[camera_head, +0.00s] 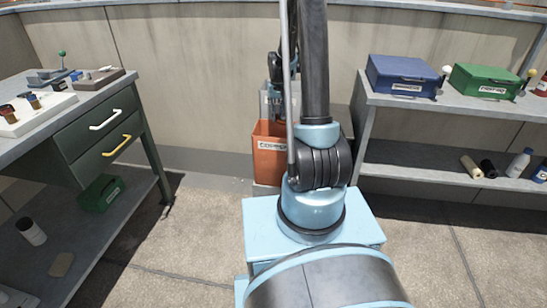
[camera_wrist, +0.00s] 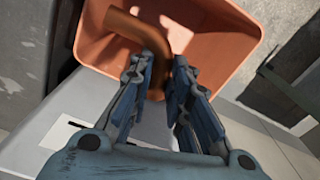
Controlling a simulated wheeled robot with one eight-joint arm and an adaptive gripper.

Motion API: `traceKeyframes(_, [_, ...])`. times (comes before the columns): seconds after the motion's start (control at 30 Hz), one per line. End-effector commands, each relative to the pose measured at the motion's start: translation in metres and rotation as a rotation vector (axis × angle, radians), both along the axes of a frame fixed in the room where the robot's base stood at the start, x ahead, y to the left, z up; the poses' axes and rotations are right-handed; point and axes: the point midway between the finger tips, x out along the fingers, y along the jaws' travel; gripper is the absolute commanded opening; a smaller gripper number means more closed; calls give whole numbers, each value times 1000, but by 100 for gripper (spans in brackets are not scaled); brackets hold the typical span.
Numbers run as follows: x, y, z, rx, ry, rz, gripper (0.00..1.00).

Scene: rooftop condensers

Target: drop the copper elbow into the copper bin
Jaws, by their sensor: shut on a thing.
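The copper elbow (camera_wrist: 153,36), a bent brown-orange tube, is between the fingers of my gripper (camera_wrist: 163,78) in the wrist view. The gripper is shut on it. Its bend shows against the inside of the open orange copper bin (camera_wrist: 220,50); I cannot tell how far it is above or within the rim. In the head view the bin (camera_head: 268,160) stands behind my arm, with a white label partly hidden. My gripper (camera_head: 277,105) is over the bin there, mostly hidden by the arm, and the elbow cannot be made out.
A workbench with green drawers (camera_head: 98,120) stands at the left. A grey shelf (camera_head: 420,172) at the right carries a blue box (camera_head: 402,77) and a green box (camera_head: 484,82), with bottles and rolls below. A wall closes the back. Bare floor lies between.

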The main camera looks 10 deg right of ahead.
Motion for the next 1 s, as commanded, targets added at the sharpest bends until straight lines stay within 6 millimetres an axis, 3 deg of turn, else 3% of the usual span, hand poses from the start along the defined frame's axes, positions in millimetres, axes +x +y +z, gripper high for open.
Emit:
traceKeyframes(0.3, [0, 1, -26, 0, 0, 1, 0])
traceKeyframes(0.7, [0, 1, -30, 0, 0, 1, 0])
traceKeyframes(0.73, [0, 1, -30, 0, 0, 1, 24])
traceKeyframes(0.8, [0, 1, -30, 0, 0, 1, 40])
traceKeyframes(1.0, [0, 1, -30, 0, 0, 1, 41])
